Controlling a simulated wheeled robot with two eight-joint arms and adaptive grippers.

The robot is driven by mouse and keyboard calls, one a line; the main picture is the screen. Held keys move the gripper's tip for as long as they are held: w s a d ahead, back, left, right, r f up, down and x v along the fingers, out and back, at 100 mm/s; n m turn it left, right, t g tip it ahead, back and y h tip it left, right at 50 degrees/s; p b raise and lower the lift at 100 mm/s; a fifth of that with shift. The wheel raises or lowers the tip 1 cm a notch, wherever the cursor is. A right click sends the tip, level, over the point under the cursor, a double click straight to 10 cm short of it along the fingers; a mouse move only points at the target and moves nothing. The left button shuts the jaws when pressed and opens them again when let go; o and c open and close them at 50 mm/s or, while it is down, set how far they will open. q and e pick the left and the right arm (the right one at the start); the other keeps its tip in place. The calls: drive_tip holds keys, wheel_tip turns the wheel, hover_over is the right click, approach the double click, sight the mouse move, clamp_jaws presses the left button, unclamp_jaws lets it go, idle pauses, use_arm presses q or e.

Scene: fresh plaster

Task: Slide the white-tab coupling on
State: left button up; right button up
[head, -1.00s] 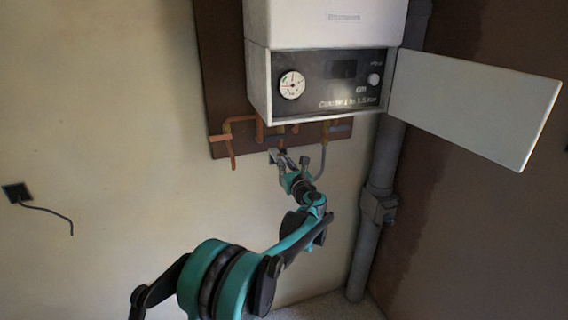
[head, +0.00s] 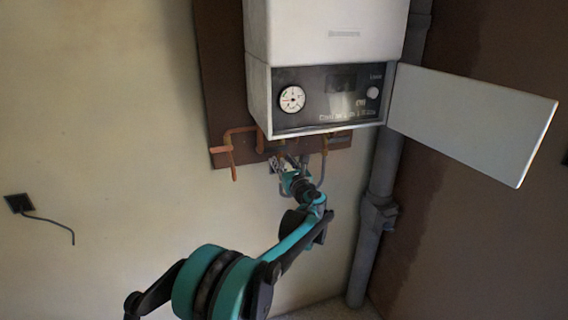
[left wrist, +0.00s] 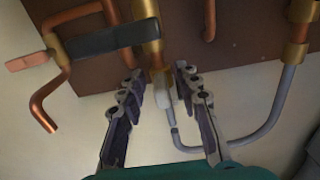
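The white tab (left wrist: 162,88) of the coupling shows in the left wrist view, just below a brass fitting (left wrist: 151,45) on a vertical pipe. A thin grey hose (left wrist: 255,138) runs below the tab and loops right, up to another brass fitting (left wrist: 294,56). I cannot tell whether the coupling is seated on the brass fitting. My left gripper (left wrist: 158,76) is open, with one finger on each side of the tab and visible gaps to it. In the head view the left gripper (head: 279,164) is small, under the boiler (head: 325,30). My right gripper is not in view.
A grey lever handle (left wrist: 105,40) and a bent copper pipe (left wrist: 48,105) are left of the gripper. The boiler's open white flap (head: 470,120) juts out to the right. A grey drain pipe (head: 377,215) stands right of the arm. The wall at left is mostly clear.

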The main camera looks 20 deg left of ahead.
use_arm(q)
drive_tip(key=v, duration=1.2)
drive_tip(key=s+a+f+n+g+h, duration=0.2)
drive_tip(key=s+a+f+n+g, duration=0.15)
drive_tip(key=s+n, duration=0.45)
drive_tip(key=s+a+f+n+g+h, duration=0.15)
drive_tip(key=s+a+n, duration=0.35)
drive_tip(key=s, duration=0.5)
drive_tip(key=s+d+f+n+g+h, duration=0.1)
drive_tip(key=s+d+f+n+h, duration=0.2)
drive_tip(key=s+f+n, duration=0.2)
drive_tip(key=s+d+f+n+g+h, duration=0.1)
drive_tip(key=s+d+f+n+h, duration=0.2)
drive_tip(key=s+f+n, duration=0.3)
drive_tip(key=s+d+n, duration=0.1)
drive_tip(key=s+n, duration=0.4)
drive_tip(key=s, duration=0.3)
drive_tip(key=shift+s+d+g, duration=0.15)
drive_tip(key=shift+d+g, duration=0.05)
drive_tip(key=shift+g, duration=0.2)
